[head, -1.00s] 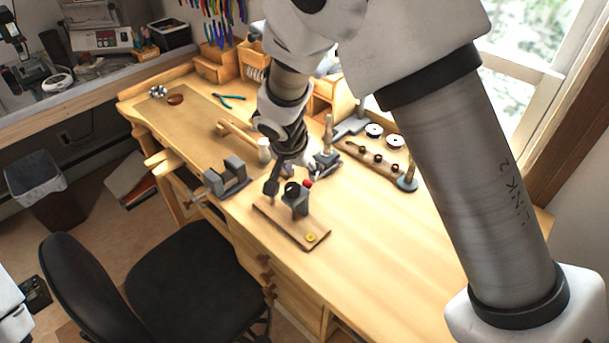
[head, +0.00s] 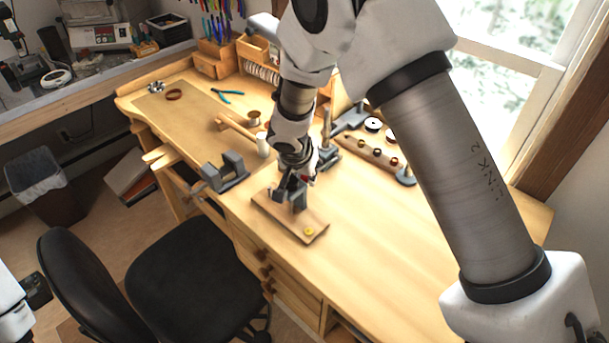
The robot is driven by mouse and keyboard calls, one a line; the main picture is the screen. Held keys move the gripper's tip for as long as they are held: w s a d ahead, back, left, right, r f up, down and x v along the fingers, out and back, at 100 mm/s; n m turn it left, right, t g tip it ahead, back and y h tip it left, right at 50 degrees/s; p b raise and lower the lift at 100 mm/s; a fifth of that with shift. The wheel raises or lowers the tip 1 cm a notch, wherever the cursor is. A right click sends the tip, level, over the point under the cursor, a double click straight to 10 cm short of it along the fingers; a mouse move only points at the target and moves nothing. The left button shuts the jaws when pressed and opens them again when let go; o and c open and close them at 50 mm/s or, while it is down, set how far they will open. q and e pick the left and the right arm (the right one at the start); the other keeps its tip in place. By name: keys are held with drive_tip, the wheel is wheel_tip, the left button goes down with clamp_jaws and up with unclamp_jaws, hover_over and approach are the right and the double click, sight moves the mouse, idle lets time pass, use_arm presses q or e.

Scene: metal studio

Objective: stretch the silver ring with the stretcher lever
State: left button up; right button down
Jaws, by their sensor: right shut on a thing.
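The ring stretcher is a grey metal block (head: 299,201) on a brown wooden board (head: 276,216) near the bench's front edge. My right gripper (head: 290,187) is low over the stretcher and covers much of it. The gripper is shut, apparently on this lever; the contact itself is hidden. I cannot make out the silver ring; the gripper hides the top of the stretcher.
A grey vise-like block (head: 228,170) stands left of the board. A mallet (head: 240,132), a white cylinder (head: 263,145) and a grey stand (head: 328,150) are behind. A wooden rack (head: 372,153) lies at the back right. The bench (head: 365,225) is clear to the right.

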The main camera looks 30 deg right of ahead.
drive_tip(key=p, duration=0.1)
drive_tip(key=r+y+p, duration=0.1)
drive_tip(key=r+p, duration=0.1)
drive_tip(key=shift+w+d+r+g+p, duration=0.1)
drive_tip(key=shift+d+r+g+p, duration=0.2)
drive_tip(key=shift+p, duration=0.1)
drive_tip(key=shift+w+r, duration=0.15)
drive_tip(key=shift+r, duration=0.05)
drive_tip(key=d+r+b, duration=0.1)
drive_tip(key=r, duration=0.1)
drive_tip(key=w+d+r+b, duration=0.1)
drive_tip(key=d+r, duration=0.1)
drive_tip(key=shift+r, duration=0.15)
drive_tip(key=shift+w+d+r+b, duration=0.2)
drive_tip(key=shift+d+r+b, duration=0.2)
drive_tip(key=shift+d, duration=0.2)
drive_tip(key=shift+w+d+r+b, duration=0.2)
drive_tip(key=shift+d+r+b, duration=0.05)
drive_tip(key=shift+d+r, duration=0.3)
